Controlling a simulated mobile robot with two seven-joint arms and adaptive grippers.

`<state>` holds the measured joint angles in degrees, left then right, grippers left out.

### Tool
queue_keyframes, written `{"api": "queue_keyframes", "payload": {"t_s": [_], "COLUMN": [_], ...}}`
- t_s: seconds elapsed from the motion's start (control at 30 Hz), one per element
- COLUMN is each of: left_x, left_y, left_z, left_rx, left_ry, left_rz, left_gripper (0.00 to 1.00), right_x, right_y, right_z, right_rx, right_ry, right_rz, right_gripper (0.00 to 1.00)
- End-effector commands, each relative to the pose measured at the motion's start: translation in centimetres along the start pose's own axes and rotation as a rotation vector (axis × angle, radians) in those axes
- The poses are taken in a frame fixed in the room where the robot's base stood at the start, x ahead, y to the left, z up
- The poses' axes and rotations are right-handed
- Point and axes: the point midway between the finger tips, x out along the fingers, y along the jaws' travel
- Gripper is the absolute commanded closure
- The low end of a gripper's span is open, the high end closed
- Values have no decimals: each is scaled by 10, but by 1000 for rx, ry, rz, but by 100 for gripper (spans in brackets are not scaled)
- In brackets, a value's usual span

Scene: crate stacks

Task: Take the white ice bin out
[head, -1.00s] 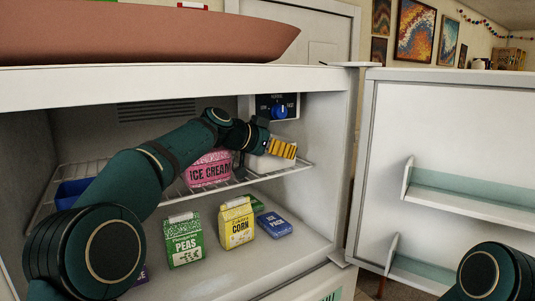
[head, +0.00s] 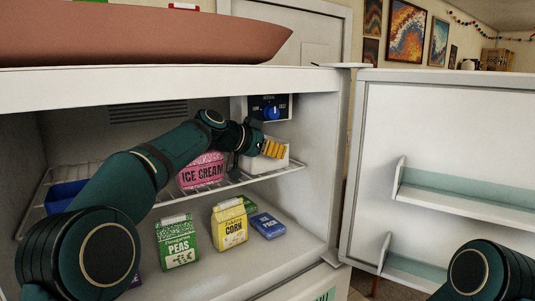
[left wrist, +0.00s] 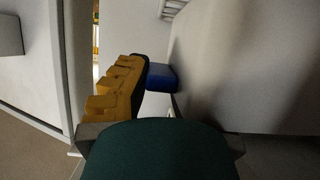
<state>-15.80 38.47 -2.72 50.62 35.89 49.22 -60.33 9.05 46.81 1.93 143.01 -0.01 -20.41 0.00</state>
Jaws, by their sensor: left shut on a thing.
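The white ice bin (head: 262,162) sits on the wire shelf inside the freezer, at the right, below the blue dial. My left gripper (head: 273,149), with ridged yellow-orange fingers, is shut on the bin at its upper part. The gripper hides part of the bin, so the exact grip is not clear. In the left wrist view a yellow-orange finger (left wrist: 118,90) shows beside a large pale surface; I cannot tell if that is the bin or a wall. My right gripper is out of view; only part of my right arm shows.
The pink ice cream box (head: 202,171) stands left of the bin on the wire shelf (head: 235,181). Below are peas (head: 177,243), corn (head: 229,225) and a blue ice pack (head: 267,225). The freezer door (head: 440,135) stands open at right. The blue dial (head: 271,113) is above the bin.

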Motion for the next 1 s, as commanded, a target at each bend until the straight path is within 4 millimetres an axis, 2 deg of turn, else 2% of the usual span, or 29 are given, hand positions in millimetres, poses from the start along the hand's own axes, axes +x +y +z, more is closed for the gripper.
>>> {"api": "queue_keyframes", "payload": {"t_s": [0.17, 0.37, 1.0], "left_x": [-2, -9, -48], "left_y": [0, 20, 120], "left_z": [-6, -1, 14], "left_rx": [1, 1, 3], "left_ry": [2, 2, 2], "left_rz": [0, 2, 2], "left_gripper": [100, 100, 100], "right_x": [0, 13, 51], "right_y": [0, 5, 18], "right_z": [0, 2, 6], "right_rx": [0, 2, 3], "right_ry": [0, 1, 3], "right_rz": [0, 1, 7], "right_gripper": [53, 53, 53]}}
